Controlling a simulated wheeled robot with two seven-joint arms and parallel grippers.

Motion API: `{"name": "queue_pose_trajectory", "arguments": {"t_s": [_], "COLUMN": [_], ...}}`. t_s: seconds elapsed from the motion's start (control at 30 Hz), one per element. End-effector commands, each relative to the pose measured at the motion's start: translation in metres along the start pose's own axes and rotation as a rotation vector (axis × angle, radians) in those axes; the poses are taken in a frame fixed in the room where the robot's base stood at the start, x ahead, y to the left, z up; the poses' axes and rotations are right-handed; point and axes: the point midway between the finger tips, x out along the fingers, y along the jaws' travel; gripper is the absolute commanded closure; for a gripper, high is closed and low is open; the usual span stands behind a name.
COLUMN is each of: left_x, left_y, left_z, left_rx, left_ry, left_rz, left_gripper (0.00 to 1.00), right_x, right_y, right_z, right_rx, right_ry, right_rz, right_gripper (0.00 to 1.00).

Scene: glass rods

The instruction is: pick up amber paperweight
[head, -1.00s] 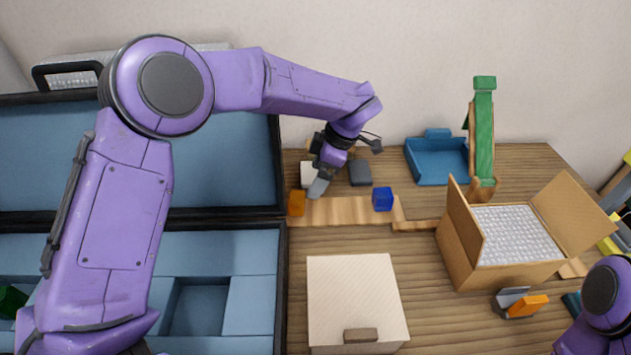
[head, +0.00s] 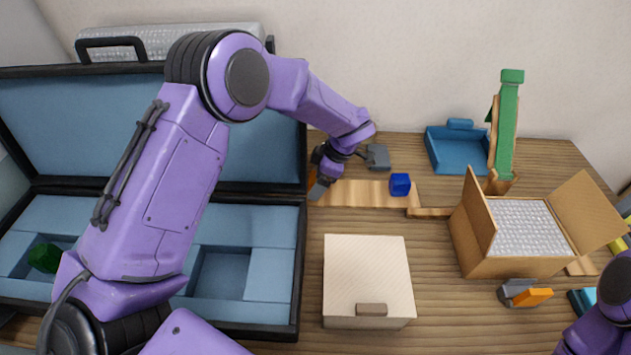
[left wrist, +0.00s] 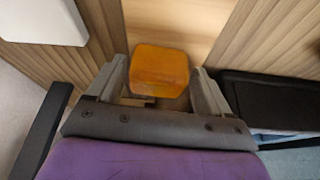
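The amber paperweight (left wrist: 160,70) is an orange rounded block in the left wrist view, lying just beyond and between my left gripper's two grey fingers. In the head view only a sliver of the paperweight (head: 312,178) shows beside the black suitcase, mostly hidden by my left gripper (head: 319,188). The left gripper (left wrist: 158,92) is open, with one finger on each side of the paperweight and a visible gap on the right. Contact on the left side cannot be told. My right arm shows at the lower right of the head view, but its gripper is out of frame.
An open black suitcase (head: 301,250) with blue foam stands left. A blue cube (head: 400,184) lies on a pale wooden strip right of the gripper. A grey block (head: 378,157) is behind. A cream box (head: 366,270) stands in front; an open carton (head: 478,245) stands right.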

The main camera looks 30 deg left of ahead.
Motion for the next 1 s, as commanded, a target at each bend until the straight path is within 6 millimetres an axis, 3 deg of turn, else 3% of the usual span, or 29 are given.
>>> {"name": "queue_pose_trajectory", "arguments": {"t_s": [0.03, 0.13, 0.17, 0.57, 1.0], "left_x": [0.0, 0.0, 0.0, -0.007, -0.092], "left_y": [0.0, 0.0, 0.0, -0.006, -0.005], "left_z": [0.0, 0.0, 0.0, 0.004, -0.032], "left_rx": [0.001, 0.001, 0.001, 0.0, -0.003], "left_ry": [0.0, 0.0, 0.0, -0.003, -0.003], "left_rz": [0.0, 0.0, 0.0, 0.001, 0.004], "left_gripper": [0.38, 0.7, 0.74, 0.74, 0.74], "right_x": [0.0, 0.0, 0.0, 0.011, 0.018], "right_y": [0.0, 0.0, 0.0, -0.001, -0.002], "right_z": [0.0, 0.0, 0.0, 0.004, 0.007], "right_rx": [0.0, 0.0, 0.0, 0.0, 0.0], "right_ry": [0.0, 0.0, 0.0, 0.0, 0.0], "right_rz": [0.0, 0.0, 0.0, 0.0, 0.0], "right_gripper": [0.08, 0.08, 0.08, 0.08, 0.08]}}
